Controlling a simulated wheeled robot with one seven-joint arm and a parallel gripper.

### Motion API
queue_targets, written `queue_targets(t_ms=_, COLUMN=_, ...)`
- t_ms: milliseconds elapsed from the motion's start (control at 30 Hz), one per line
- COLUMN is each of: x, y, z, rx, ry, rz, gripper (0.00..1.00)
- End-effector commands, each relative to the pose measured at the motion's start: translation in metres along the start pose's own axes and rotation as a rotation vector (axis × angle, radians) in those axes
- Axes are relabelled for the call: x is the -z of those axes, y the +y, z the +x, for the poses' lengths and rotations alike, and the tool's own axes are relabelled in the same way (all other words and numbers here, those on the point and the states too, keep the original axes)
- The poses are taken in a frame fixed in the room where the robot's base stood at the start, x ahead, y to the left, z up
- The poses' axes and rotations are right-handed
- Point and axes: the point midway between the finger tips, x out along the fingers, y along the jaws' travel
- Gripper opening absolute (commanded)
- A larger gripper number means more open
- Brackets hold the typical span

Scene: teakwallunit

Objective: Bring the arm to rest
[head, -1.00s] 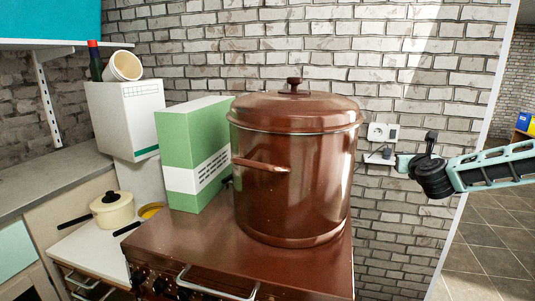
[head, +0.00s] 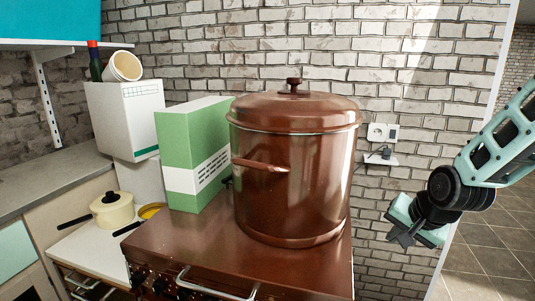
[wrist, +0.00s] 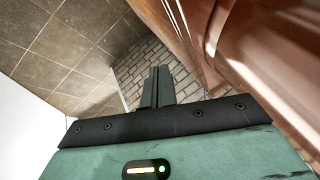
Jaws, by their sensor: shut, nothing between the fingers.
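My gripper (head: 401,237) is at the right of the head view, pointing down and to the left, in front of the brick wall. It is shut and empty. In the wrist view its closed fingers (wrist: 157,88) stand together above the teal gripper body. The arm comes in from the right edge of the head view. The gripper is to the right of the large brown pot and apart from it in the head view.
The lidded brown pot (head: 292,180) stands on a brown stove (head: 190,245). A green box (head: 190,140), white box (head: 125,115) and cream pan (head: 112,210) are left of it. A wall socket (head: 382,132) and small shelf (head: 378,160) are behind. Tiled floor (head: 490,250) lies open at right.

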Motion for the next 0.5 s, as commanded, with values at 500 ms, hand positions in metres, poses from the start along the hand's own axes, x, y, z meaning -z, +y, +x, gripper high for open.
queue_targets(t_ms=500, x=-0.072, y=0.087, z=-0.091, rx=-0.204, ry=-0.245, rz=-0.626, gripper=0.0)
